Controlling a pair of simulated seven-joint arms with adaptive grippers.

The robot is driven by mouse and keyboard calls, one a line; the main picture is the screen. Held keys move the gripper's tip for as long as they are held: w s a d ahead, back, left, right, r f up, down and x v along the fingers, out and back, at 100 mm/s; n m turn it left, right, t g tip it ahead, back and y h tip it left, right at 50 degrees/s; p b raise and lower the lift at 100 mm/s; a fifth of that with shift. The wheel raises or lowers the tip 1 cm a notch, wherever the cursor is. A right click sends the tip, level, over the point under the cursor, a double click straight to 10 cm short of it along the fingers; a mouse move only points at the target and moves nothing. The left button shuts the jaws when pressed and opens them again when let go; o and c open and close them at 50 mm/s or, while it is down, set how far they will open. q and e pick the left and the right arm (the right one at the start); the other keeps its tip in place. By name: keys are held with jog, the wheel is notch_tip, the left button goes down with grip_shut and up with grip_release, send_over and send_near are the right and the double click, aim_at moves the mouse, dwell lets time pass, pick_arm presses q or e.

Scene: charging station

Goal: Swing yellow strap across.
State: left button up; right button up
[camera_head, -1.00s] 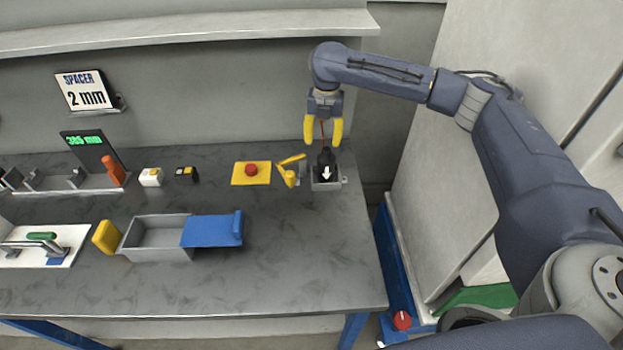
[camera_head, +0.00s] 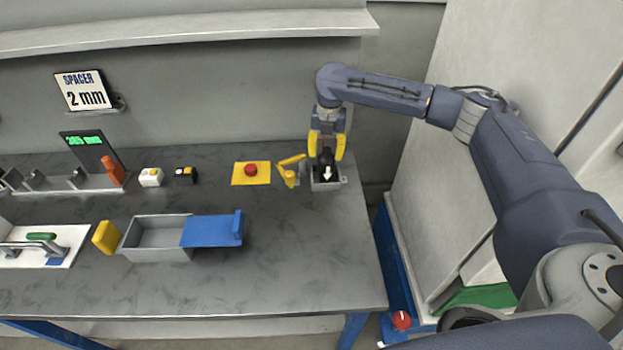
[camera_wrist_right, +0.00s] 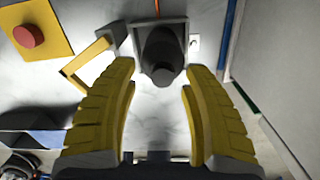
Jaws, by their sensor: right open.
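The yellow strap (camera_head: 289,161) stands at the left side of a small grey holder (camera_head: 326,185), swung out to the left. It also shows in the right wrist view (camera_wrist_right: 88,56), angled away from the holder. A black plug (camera_head: 326,161) with a white arrow sits upright in the holder, and it shows in the right wrist view (camera_wrist_right: 160,54). My right gripper (camera_head: 326,157) is open, pointing down, with its yellow fingers on either side of the plug. In the right wrist view the fingers (camera_wrist_right: 158,88) look apart from the plug. My left gripper is not in view.
A red button on a yellow plate (camera_head: 238,178) lies left of the strap. A grey bin with a blue lid (camera_head: 210,231) stands front left. Small white (camera_head: 151,177) and black (camera_head: 186,174) blocks stand further left. The table's front right is clear.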

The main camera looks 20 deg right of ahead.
notch_tip(320, 180, up, 16)
jog(key=s+a, duration=0.7)
jog(key=s, duration=0.4)
jog(key=s+a+f, duration=0.1)
jog(key=s+a, duration=0.6)
jog(key=s, duration=0.4)
jog(key=shift+a, duration=0.15)
jog(key=shift+o, duration=0.3)
jog(key=shift+f, duration=0.1)
